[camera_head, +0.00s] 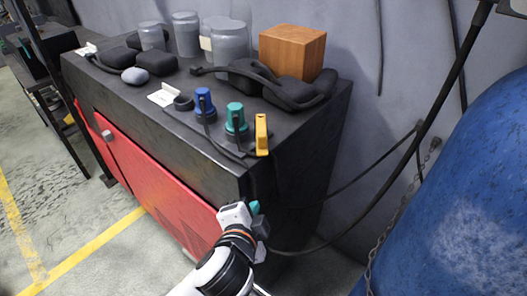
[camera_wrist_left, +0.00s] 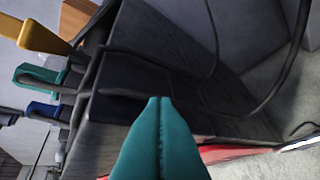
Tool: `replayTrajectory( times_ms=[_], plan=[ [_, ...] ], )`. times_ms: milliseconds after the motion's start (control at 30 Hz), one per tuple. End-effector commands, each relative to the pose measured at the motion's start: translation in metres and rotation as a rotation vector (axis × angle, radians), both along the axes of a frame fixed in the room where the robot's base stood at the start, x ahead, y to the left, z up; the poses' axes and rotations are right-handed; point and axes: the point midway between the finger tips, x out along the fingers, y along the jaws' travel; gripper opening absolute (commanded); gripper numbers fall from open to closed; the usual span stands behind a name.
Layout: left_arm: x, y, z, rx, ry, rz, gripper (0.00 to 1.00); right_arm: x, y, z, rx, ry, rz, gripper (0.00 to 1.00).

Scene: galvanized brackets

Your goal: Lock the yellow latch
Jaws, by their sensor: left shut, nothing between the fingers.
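The yellow latch (camera_head: 261,135) stands upright at the front right corner of the black cabinet top (camera_head: 215,150). It also shows at the upper left of the left wrist view (camera_wrist_left: 42,37), where the picture is turned sideways. My left gripper (camera_head: 255,207) is below the cabinet top, beside the front corner, lower than the yellow latch and apart from it. Its teal fingers (camera_wrist_left: 157,115) are pressed together with nothing between them. My right gripper is not in view.
A teal latch (camera_head: 236,118) and a blue latch (camera_head: 204,102) stand left of the yellow one. Jars (camera_head: 229,42), a wooden block (camera_head: 292,50) and black padded items (camera_head: 290,88) fill the back. A cable (camera_head: 350,232) hangs at right, near a blue tank (camera_head: 455,200).

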Motion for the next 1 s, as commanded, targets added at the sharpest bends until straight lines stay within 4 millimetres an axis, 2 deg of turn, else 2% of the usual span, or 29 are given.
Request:
replayTrajectory(
  times_ms=[33,100,200,300,467,800,1000],
  plan=[
    [0.002,-0.011,0.026,0.061,-0.095,-0.049,0.0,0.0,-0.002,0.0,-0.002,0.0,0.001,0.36],
    [0.0,-0.025,0.054,0.149,-0.21,-0.109,0.0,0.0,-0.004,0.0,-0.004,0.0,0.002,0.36],
    [-0.006,-0.039,0.086,0.254,-0.35,-0.169,0.0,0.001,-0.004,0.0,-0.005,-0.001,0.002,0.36],
    [-0.013,-0.048,0.105,0.327,-0.445,-0.205,0.0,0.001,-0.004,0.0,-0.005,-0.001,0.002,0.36],
    [-0.018,-0.054,0.118,0.38,-0.511,-0.227,0.0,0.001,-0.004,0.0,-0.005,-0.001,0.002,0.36],
    [-0.018,-0.054,0.118,0.383,-0.514,-0.228,0.0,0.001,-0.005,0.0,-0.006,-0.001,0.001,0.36],
    [-0.001,-0.058,0.121,0.386,-0.514,-0.226,0.0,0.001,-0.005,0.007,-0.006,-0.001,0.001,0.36]
  ],
)
